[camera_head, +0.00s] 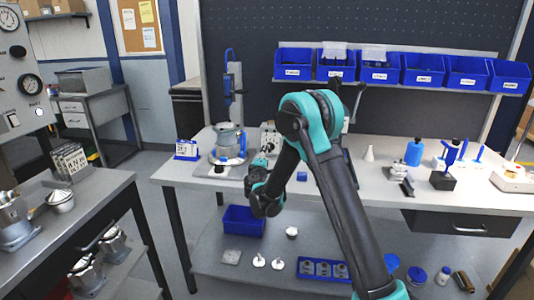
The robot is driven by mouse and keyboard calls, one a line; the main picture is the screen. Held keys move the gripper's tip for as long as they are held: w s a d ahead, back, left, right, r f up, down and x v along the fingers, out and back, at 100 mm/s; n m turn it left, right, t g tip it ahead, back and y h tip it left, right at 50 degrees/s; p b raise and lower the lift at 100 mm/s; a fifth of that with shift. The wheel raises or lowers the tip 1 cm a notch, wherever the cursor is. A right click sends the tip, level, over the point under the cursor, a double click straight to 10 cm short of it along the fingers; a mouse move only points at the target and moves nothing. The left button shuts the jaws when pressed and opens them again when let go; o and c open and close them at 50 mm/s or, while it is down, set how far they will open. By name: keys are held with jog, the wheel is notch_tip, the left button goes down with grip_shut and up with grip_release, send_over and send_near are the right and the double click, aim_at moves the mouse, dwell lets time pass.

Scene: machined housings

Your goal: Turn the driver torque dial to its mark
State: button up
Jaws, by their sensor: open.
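My arm reaches up from the bottom right and bends down to its dark wrist at the workbench's front edge. My gripper (260,172) is at the end of the arm, in front of the bench, small and partly lost among the wrist links. Its jaws are open, and I see nothing held between them. A small pale unit with dark round parts (270,137) stands on the bench just behind the gripper and is partly covered by the arm. I cannot tell whether it carries the driver torque dial. No dial mark is readable.
The workbench (400,211) holds a grey machined housing (229,138) on a fixture at left, a blue bottle (414,152) and small tools at right. Blue bins (380,70) line the back. A blue tray (243,221) sits on the lower shelf. A side table (100,190) stands left.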

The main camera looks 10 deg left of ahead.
jog(key=s, duration=0.5)
jog(key=shift+s+a, duration=0.1)
jog(key=shift+s, duration=0.2)
